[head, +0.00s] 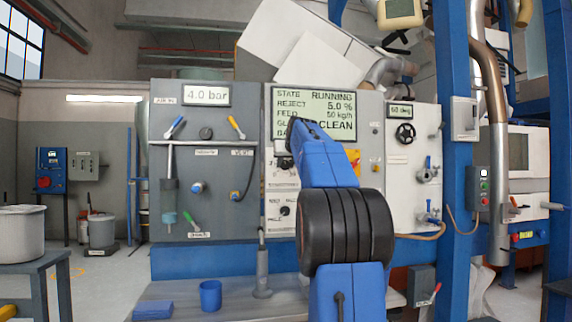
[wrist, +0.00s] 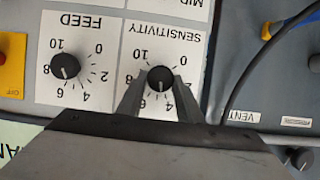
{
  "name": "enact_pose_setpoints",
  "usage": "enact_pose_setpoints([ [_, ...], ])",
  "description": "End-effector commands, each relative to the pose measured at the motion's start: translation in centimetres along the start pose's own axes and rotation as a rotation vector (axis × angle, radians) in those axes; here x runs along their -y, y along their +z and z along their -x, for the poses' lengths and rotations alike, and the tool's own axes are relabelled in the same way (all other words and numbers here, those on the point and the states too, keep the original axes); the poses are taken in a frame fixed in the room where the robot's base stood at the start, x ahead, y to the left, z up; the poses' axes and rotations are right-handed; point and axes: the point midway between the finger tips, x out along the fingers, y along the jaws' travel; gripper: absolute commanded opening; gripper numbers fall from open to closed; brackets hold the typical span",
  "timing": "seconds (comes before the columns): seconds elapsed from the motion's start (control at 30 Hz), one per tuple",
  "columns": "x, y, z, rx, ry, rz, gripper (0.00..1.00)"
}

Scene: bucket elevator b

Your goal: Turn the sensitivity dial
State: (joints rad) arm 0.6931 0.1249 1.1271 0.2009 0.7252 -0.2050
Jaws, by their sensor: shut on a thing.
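The sensitivity dial (wrist: 159,79) is a round black knob on a white plate labelled SENSITIVITY (wrist: 175,40), which appears upside down in the wrist view. The scale around it runs from 0 to 10. A pale pointer mark on the knob faces down in the picture, roughly between 4 and 6. My gripper (wrist: 158,86) has one finger on each side of the knob and is shut on it. In the head view my blue and black arm reaches to the panel and hides the dial and the fingertips.
A similar FEED dial (wrist: 64,65) sits close to the left in the wrist view. A black cable (wrist: 243,70) loops at the right. In the head view, the display (head: 325,112) reads RUNNING, and a grey panel with levers (head: 205,160) stands left of my arm.

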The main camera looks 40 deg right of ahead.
Motion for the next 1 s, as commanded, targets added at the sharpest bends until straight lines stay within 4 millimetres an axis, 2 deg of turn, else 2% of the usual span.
enact_pose_setpoints([
  [0.27, -0.16, 0.03, 0.01, 0.001, -0.026, -0.066, 0.1],
  [1.0, -0.75, 0.22, -0.04, 0.001, -0.217, -0.529, 0.1],
])
